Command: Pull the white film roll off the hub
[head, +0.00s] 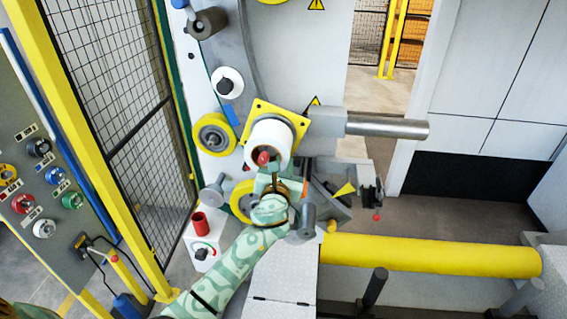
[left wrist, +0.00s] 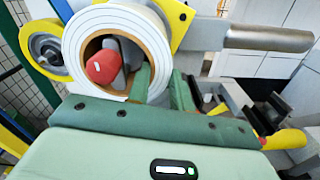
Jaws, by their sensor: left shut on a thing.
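The white film roll (head: 268,143) sits on the hub at the front of the yellow square plate (head: 291,116). In the left wrist view, the roll (left wrist: 91,28) shows its ringed end face and brown core. The red-tipped hub (left wrist: 104,66) shows inside the core, and its red tip also shows in the head view (head: 263,158). My left gripper (head: 274,180) reaches up to the roll's lower front edge. In the left wrist view, my left gripper (left wrist: 161,86) has one finger in the core opening and one outside, shut on the roll's wall. My right gripper is not in view.
A grey horizontal bar (head: 388,127) sticks out right of the plate. A yellow roller (head: 215,134) sits left of the roll. A long yellow cylinder (head: 430,256) lies lower right. A mesh fence (head: 110,95) and a button panel (head: 40,175) stand left.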

